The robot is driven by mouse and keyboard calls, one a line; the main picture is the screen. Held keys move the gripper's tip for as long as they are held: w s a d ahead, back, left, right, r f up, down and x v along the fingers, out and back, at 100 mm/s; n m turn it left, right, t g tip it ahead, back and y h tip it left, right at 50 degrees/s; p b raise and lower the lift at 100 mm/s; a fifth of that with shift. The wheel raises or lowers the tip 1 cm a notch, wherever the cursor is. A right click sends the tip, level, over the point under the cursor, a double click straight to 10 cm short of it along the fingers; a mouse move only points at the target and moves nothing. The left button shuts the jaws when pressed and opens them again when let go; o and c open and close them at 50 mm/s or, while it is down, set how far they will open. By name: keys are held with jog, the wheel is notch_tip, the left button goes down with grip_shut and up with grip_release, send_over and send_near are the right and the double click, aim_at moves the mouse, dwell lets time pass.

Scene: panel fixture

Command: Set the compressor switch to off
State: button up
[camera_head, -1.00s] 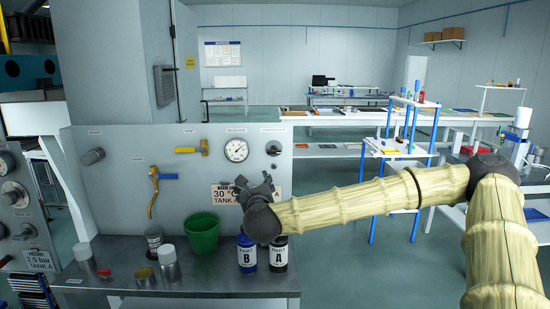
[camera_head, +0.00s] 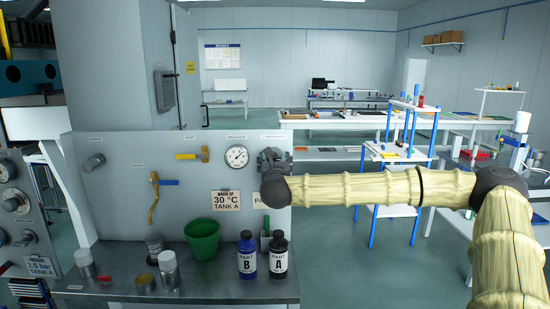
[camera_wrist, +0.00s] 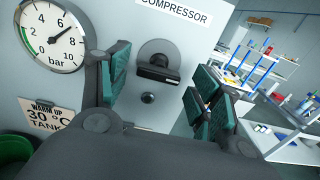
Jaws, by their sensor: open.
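The compressor switch (camera_wrist: 157,70) is a black rotary knob on a round grey plate, under the label "COMPRESSOR" (camera_wrist: 175,12) in the wrist view. Its bar handle lies across the plate, nearly level in that tilted view. A small dark round part (camera_wrist: 148,98) sits just below it. My gripper (camera_wrist: 156,84) is open, with its green-padded fingers on either side of the switch in that view and no visible contact. In the head view my gripper (camera_head: 272,160) is at the panel's upper right and hides the switch.
A pressure gauge (camera_head: 236,156) is left of my gripper on the panel (camera_head: 120,190). A yellow-handled valve (camera_head: 190,156) is farther left. A "30 °C TANK A" sign (camera_head: 226,201) hangs below the gauge. A green bucket (camera_head: 202,240) and bottles B (camera_head: 247,258) and A (camera_head: 278,258) stand on the bench below.

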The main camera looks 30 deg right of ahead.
jog(key=shift+x, duration=1.05)
